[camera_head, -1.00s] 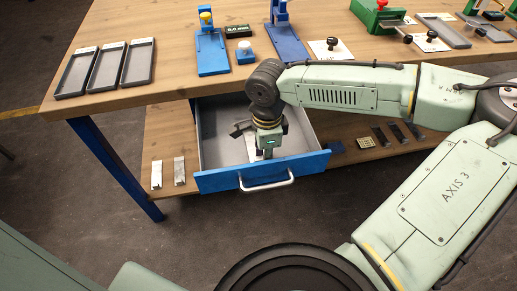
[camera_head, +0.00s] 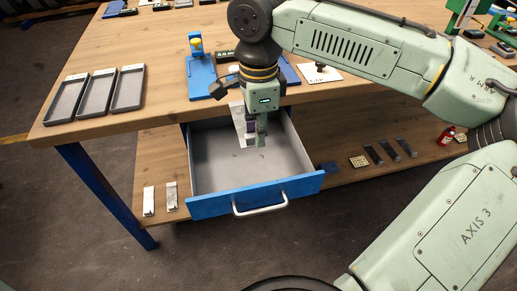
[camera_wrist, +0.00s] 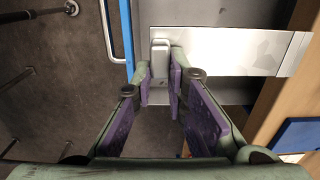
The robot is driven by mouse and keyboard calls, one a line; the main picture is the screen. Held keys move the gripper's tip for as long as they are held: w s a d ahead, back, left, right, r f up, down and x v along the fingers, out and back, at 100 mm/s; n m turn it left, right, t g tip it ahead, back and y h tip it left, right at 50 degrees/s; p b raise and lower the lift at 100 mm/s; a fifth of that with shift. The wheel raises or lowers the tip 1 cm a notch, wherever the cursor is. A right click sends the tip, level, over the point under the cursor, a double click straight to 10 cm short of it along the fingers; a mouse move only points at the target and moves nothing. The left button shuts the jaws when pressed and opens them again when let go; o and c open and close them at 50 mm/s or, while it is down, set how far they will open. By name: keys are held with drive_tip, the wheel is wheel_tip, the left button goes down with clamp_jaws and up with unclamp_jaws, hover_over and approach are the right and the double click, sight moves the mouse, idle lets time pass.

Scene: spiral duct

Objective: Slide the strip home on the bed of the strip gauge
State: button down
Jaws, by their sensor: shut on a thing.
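My gripper (camera_head: 260,140) is above the open drawer and shut on a metal strip (camera_head: 239,125). In the wrist view, the purple-padded fingers (camera_wrist: 162,85) close on a small grey block at the left end of the bright strip (camera_wrist: 240,52). The strip extends to the right from there. In the head view the strip is partly hidden by the gripper. A blue fixture with a yellow knob (camera_head: 198,72) stands on the bench behind. I cannot tell which bench fixture is the strip gauge.
The blue-fronted drawer (camera_head: 215,205) is pulled out below, its grey floor bare where visible. Three grey trays (camera_head: 97,95) lie on the bench at left. A white card with a knob (camera_head: 320,72) lies right. Several small pieces (camera_head: 374,154) lie on the lower shelf.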

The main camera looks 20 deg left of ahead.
wheel_tip(320, 180, up, 3)
drive_tip(key=shift+f+p, duration=0.15)
drive_tip(key=shift+p, duration=0.5)
wheel_tip(320, 180, up, 6)
drive_tip(key=p, duration=0.5)
drive_tip(key=shift+f, duration=0.15)
drive_tip(key=shift+w+f, duration=0.1)
drive_tip(key=shift+w, duration=0.05)
